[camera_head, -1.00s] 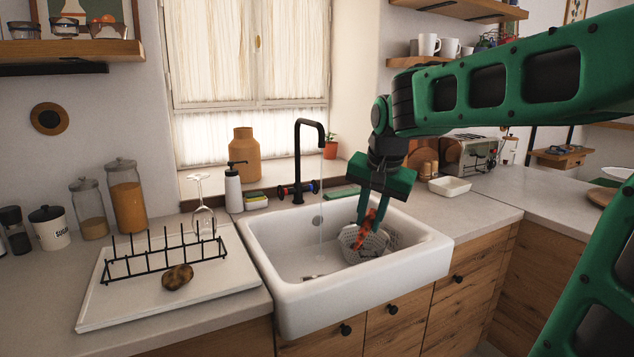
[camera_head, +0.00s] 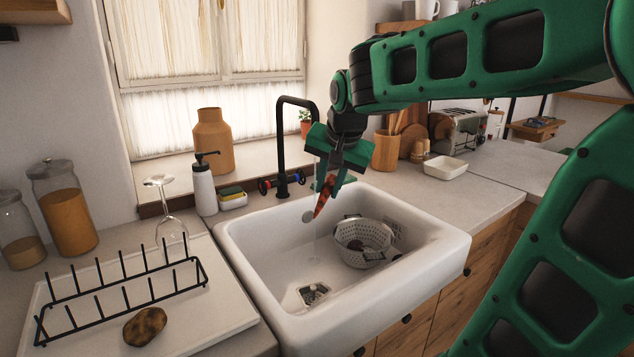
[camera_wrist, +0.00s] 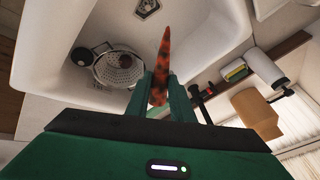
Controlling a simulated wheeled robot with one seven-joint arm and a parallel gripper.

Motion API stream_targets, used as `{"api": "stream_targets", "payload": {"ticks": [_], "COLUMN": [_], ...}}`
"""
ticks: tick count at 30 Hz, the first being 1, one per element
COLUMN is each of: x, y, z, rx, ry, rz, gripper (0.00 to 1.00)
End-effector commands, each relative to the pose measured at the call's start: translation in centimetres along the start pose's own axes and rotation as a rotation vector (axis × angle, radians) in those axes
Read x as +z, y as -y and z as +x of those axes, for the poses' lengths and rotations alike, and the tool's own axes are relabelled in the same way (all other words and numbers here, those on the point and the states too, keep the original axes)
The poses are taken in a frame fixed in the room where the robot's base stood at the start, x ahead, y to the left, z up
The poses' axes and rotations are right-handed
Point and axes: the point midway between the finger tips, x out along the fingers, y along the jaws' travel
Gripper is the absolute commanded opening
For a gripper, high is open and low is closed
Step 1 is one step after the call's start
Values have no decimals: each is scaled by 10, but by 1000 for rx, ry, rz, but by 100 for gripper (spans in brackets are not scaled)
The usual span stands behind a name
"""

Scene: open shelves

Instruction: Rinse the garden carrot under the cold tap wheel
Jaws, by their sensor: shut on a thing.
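The orange carrot (camera_head: 322,199), with dark patches, hangs tip down from my gripper (camera_head: 332,180), which is shut on its upper part. In the wrist view the carrot (camera_wrist: 165,58) points out between the fingers (camera_wrist: 163,95). It is above the white sink (camera_head: 415,268), close to a thin stream of water (camera_head: 315,235) falling from the black tap (camera_head: 283,140). I cannot tell whether the stream touches it. Tap wheels with red and blue marks flank the tap's base, including one at the left (camera_head: 264,186).
A grey colander (camera_head: 363,240) holding something dark stands in the sink. A brown potato (camera_head: 145,326) lies by the black rack (camera_head: 125,290) on the left. A wine glass (camera_head: 168,215), soap bottle (camera_head: 204,188) and sponge holder (camera_head: 232,198) stand near the tap.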

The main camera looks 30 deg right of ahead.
Motion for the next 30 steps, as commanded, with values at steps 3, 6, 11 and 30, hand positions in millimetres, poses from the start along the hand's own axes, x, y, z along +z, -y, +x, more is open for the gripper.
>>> {"api": "stream_targets", "payload": {"ticks": [3,6,11,30], "x": [-3,-6,-13,-46], "y": [2,6,14,41], "z": [3,8,17,51], "rx": [0,0,0,-2], "ry": [1,1,3,2], "rz": [0,-2,-4,-6], "gripper": [0,0,0,0]}}
